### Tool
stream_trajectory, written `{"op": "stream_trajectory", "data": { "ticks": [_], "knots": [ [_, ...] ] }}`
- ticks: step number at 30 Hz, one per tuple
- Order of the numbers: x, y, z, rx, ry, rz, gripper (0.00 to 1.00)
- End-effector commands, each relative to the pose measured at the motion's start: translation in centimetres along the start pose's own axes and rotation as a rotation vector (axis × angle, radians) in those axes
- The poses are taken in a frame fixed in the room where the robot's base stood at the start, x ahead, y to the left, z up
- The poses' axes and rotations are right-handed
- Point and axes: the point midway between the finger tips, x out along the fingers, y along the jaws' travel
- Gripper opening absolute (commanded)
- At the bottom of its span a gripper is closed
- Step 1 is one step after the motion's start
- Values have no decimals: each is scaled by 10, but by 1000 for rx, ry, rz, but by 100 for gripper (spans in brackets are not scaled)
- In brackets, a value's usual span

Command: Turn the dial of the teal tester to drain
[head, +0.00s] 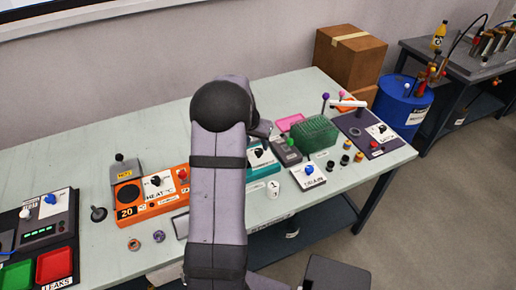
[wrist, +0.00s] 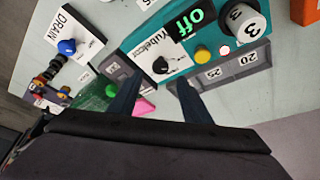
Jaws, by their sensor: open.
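The teal tester (wrist: 215,60) fills the top middle of the wrist view, with a lit green "off" display. Its black dial (wrist: 161,66) sits on a white plate with printing too small to read fully; I cannot tell its setting. In the head view the teal tester (head: 257,172) is partly hidden behind my arm, and its dark dial (head: 258,153) shows beside the arm. My gripper (wrist: 158,98) is open and empty, its two fingers apart on either side below the dial in the wrist view. I cannot tell its height above the dial.
A white DRAIN plate with a blue knob (head: 309,169), a green rack (head: 315,134) and a grey box (head: 287,151) are to the right. An orange HEAT unit (head: 150,195) is to the left.

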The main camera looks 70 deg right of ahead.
Motion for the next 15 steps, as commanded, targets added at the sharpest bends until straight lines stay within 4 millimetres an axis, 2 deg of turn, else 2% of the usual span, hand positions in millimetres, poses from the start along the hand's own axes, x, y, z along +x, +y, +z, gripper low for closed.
{"op": "stream_trajectory", "data": {
  "ticks": [9, 15],
  "knots": [
    [37, 0, 1, -1, -4, 0, 44],
    [55, 0, 1, -1, -2, 0, 44]
  ]
}}
